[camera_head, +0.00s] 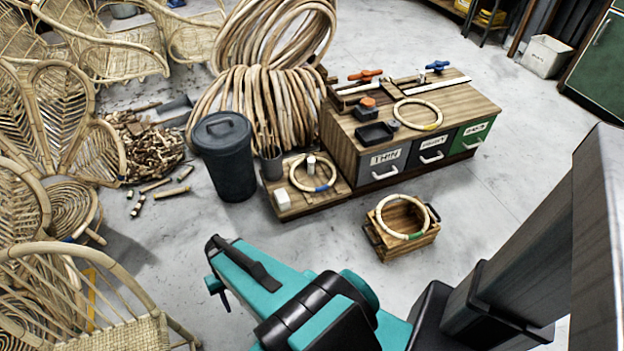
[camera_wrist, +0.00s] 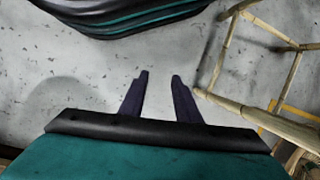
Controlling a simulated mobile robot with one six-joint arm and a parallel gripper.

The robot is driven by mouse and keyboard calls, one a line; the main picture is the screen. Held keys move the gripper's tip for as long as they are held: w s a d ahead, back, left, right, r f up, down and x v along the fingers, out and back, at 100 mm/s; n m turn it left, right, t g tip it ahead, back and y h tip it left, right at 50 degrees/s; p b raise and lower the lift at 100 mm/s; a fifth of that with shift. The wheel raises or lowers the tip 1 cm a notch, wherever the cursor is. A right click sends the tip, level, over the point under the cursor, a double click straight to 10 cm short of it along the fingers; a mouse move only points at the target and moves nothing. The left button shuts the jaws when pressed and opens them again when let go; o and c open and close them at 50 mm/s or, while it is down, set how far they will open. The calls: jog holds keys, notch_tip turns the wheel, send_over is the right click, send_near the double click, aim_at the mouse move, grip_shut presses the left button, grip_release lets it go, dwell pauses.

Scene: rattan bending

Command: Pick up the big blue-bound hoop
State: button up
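A pale rattan hoop with a blue binding (camera_head: 321,188) lies on the low wooden step at the left of the workbench, around a small pale upright object. Two similar hoops show in the head view: a yellow-bound hoop (camera_head: 432,127) flat on the bench top, and a green-bound hoop (camera_head: 413,236) leaning on a wooden crate. My gripper (camera_wrist: 159,80) is open and empty in the wrist view, its two dark fingers apart above bare floor. In the head view my teal arm is in the foreground, well short of the step. No hoop shows in the wrist view.
A dark bin (camera_head: 226,165) stands left of the low step (camera_head: 337,198); a dark cup (camera_head: 271,165) and white block (camera_head: 282,200) sit on it. The wooden crate (camera_head: 400,247) stands in front of the bench (camera_head: 346,140). Rattan chairs (camera_head: 80,300) line the left. The floor between is clear.

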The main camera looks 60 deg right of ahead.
jog(key=w+d+f+m+t+b, duration=0.2)
jog(key=w+d+f+m+b, duration=0.15)
jog(key=d, duration=0.35)
jog(key=w+d+f+m+t+b, duration=0.25)
jog(key=w+d, duration=0.25)
jog(key=d, duration=0.3)
jog(key=w+d+f+m+t+b, duration=0.2)
jog(key=d+m+t+b, duration=0.3)
jog(key=d, duration=1.4)
jog(key=s+d+r+m+h+b, duration=0.1)
jog(key=s+d+m+h+b, duration=0.2)
jog(key=d, duration=1.3)
jog(key=s+d+r+m+t+h+b, duration=0.1)
jog(key=s+d+m+h+b, duration=0.2)
jog(key=s+d+b, duration=0.4)
jog(key=s+d+m, duration=0.1)
jog(key=s+d, duration=0.4)
jog(key=d, duration=0.5)
jog(key=shift+s+d+h+b, duration=0.3)
jog(key=shift+s+h+b, duration=0.05)
jog(key=shift+h, duration=0.05)
jog(key=shift+f, duration=0.1)
jog(key=shift+b+x, duration=1.2)
jog(key=shift+x, duration=3.05)
jog(key=shift+w, duration=0.1)
